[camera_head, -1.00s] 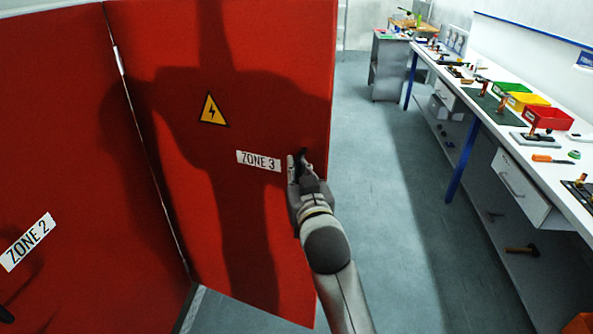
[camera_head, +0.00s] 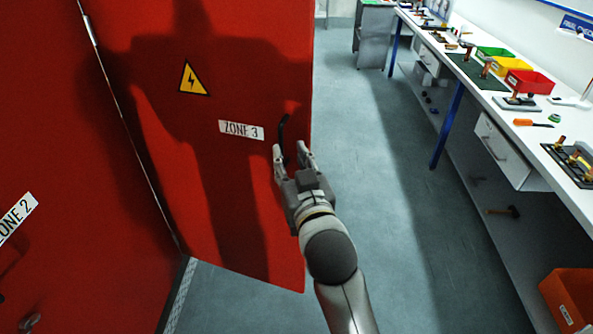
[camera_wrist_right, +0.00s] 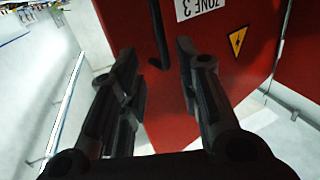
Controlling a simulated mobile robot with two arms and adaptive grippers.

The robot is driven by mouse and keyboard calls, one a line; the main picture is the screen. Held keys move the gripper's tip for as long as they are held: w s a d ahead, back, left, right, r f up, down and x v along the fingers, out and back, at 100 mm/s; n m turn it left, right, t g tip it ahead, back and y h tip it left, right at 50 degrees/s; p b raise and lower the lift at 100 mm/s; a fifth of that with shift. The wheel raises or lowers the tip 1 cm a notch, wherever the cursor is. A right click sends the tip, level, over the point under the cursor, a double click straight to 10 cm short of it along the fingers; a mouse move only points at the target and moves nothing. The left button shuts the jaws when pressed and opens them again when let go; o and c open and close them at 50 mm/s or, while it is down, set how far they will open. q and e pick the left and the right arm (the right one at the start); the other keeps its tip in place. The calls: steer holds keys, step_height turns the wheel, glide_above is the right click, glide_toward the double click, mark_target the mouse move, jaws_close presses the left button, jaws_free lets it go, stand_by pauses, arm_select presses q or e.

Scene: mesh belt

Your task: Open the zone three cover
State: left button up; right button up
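The zone three cover (camera_head: 225,215) is a red panel with a "ZONE 3" label and a yellow warning triangle. It stands swung out at an angle, with floor showing below and beyond its free right edge. Its black bar handle (camera_head: 283,131) is near that edge, and it also shows in the right wrist view (camera_wrist_right: 159,38). My right gripper (camera_head: 290,153) is open and empty just below and in front of the handle. In the wrist view its fingers (camera_wrist_right: 157,62) are apart, with the handle's end seen between them. My left gripper is not seen.
The red zone two panel (camera_head: 60,150) adjoins the cover's left edge. A white workbench (camera_head: 480,97) with trays and tools runs along the right. An orange bin (camera_head: 570,298) sits low at right. The blue-grey floor (camera_head: 375,200) between cover and bench is clear.

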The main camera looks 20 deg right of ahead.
steer(key=shift+s, duration=2)
steer(key=shift+a, duration=0.1)
